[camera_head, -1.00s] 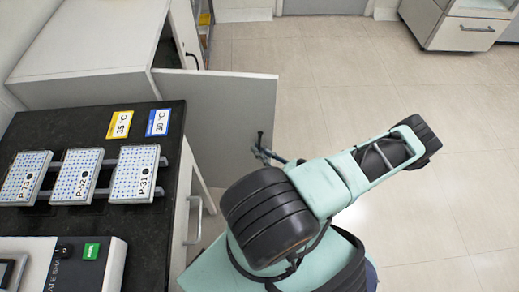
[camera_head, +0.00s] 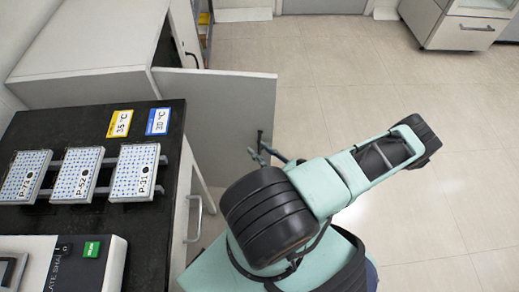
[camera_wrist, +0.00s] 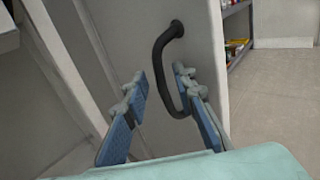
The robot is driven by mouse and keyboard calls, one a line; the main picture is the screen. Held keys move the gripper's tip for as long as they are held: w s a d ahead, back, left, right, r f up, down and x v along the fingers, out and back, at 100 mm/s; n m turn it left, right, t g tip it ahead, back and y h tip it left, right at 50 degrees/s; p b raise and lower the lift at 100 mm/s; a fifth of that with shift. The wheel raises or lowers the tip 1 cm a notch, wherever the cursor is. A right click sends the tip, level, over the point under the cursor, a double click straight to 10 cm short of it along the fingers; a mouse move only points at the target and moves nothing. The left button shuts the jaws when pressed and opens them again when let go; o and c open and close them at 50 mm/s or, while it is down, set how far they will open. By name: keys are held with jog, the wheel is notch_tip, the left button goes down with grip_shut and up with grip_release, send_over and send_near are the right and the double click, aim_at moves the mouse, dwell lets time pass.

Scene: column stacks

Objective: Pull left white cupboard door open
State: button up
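The left white cupboard door (camera_head: 220,105) stands swung out from the white cupboard (camera_head: 80,50), roughly square to its front. In the wrist view, the door (camera_wrist: 200,45) carries a curved black handle (camera_wrist: 157,58) near its right edge. My gripper (camera_wrist: 160,80) is open, with one finger on each side of the handle's bar. The handle's lower end is partly behind the right finger; I cannot tell whether either finger touches it. In the head view, my gripper (camera_head: 258,151) is small, in front of the door near its free edge.
Another open cupboard door (camera_head: 184,30) with a black handle stands farther back, beside a shelf. A black counter (camera_head: 140,230) with trays and a device is at left; its drawer handle (camera_head: 195,220) juts toward my arm. The tiled floor (camera_head: 350,100) at right is clear.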

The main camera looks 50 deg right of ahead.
jog(key=s, duration=1.2)
dwell(0.3)
